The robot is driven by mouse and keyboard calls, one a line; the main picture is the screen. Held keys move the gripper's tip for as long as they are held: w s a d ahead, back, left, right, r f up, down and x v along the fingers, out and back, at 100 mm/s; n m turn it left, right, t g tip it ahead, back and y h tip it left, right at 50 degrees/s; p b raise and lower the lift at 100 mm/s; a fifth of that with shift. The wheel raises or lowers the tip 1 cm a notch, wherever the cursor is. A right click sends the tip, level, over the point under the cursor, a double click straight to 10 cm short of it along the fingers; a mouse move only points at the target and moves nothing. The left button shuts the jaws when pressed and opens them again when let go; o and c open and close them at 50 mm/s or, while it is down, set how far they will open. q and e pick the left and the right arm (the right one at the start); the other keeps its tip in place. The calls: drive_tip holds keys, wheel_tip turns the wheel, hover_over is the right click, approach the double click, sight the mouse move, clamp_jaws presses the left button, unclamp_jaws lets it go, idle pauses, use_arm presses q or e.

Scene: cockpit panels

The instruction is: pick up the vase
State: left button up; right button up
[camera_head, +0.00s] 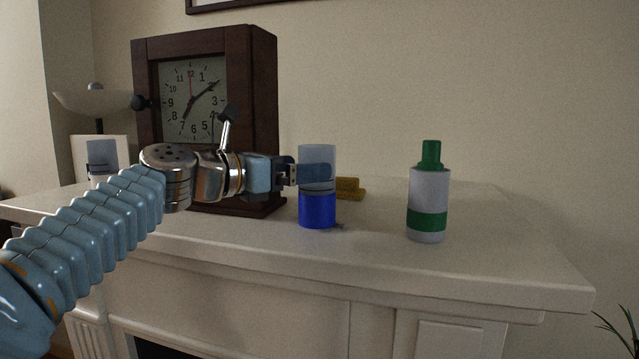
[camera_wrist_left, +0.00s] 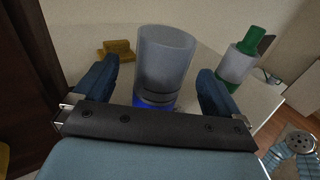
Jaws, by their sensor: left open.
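The vase (camera_head: 317,210) is a clear cylinder with a blue lower part, standing upright on the white mantel (camera_head: 480,265). My left gripper (camera_head: 312,174) reaches it from the left at the height of its clear upper part. In the left wrist view the vase (camera_wrist_left: 165,62) stands between the two open blue fingers, with a gap visible on each side. Its blue base is mostly hidden behind the gripper's dark bar in that view. I cannot tell how far the fingers reach past the vase.
A dark wooden clock (camera_head: 258,110) stands behind my left arm. A yellow block (camera_head: 350,188) lies behind the vase, to the right. A white and green bottle (camera_head: 428,205) stands farther right, with clear mantel between it and the vase. The mantel's front edge is near.

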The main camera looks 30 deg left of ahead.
use_arm(q)
drive_tip(key=x, duration=0.6)
drive_tip(key=shift+p, duration=0.45)
drive_tip(key=shift+d, duration=0.1)
drive_tip(key=shift+c, duration=0.3)
drive_tip(key=c, duration=0.9)
drive_tip(key=shift+c, duration=1)
drive_tip(key=shift+r, duration=0.2)
